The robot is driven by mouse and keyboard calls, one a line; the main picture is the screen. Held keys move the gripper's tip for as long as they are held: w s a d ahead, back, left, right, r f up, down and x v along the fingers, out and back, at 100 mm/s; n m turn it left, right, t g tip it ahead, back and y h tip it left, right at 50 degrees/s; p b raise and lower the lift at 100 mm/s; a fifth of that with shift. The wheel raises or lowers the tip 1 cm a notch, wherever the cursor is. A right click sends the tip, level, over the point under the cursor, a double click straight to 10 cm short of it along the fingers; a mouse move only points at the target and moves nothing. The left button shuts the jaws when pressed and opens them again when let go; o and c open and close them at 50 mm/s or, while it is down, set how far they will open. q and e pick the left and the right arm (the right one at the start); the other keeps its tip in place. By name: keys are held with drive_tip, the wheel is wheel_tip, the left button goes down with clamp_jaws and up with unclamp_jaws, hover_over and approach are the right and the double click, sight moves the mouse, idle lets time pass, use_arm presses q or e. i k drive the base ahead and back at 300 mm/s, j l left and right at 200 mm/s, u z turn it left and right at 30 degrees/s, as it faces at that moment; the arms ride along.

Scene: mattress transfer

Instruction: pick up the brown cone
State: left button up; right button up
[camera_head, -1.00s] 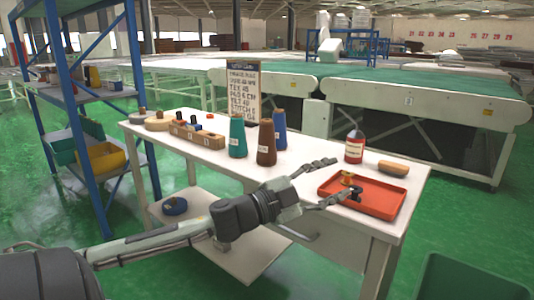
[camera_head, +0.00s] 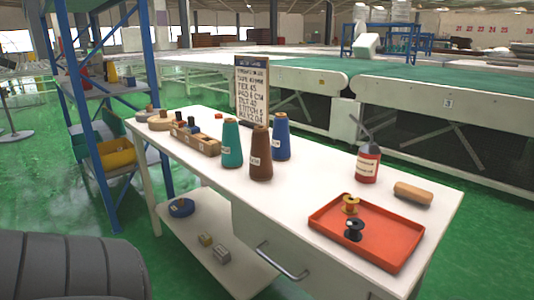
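The brown cone (camera_head: 261,156) stands upright on the white table (camera_head: 300,192), its label facing me. A teal cone (camera_head: 232,145) stands just to its left and a blue cone (camera_head: 281,138) just behind it to the right. Nothing covers the brown cone. Neither gripper is in view. A dark rounded part, likely mine, fills the lower left corner.
An orange tray (camera_head: 330,231) with two small spools lies at the table's right, near a red bottle (camera_head: 367,163) and a tan-brown block (camera_head: 413,193). A wooden holder (camera_head: 195,136) and a letter board (camera_head: 253,88) stand behind. A blue-post shelf (camera_head: 157,95) is at left.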

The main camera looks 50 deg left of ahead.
sight(261, 167)
drive_tip(key=u, duration=1.7)
drive_tip(key=z, duration=0.85)
drive_tip(key=j+z, duration=0.45)
drive_tip(key=k+j+z, duration=0.2)
drive_tip(key=j+z, duration=0.3)
drive_tip(key=k+j, duration=0.15)
drive_tip(key=j, duration=0.25)
drive_tip(key=k+j+z, duration=0.1)
drive_tip(key=j, duration=0.25)
drive_tip(key=k+j, duration=0.25)
drive_tip(key=j+z, duration=0.05)
drive_tip(key=j, duration=0.1)
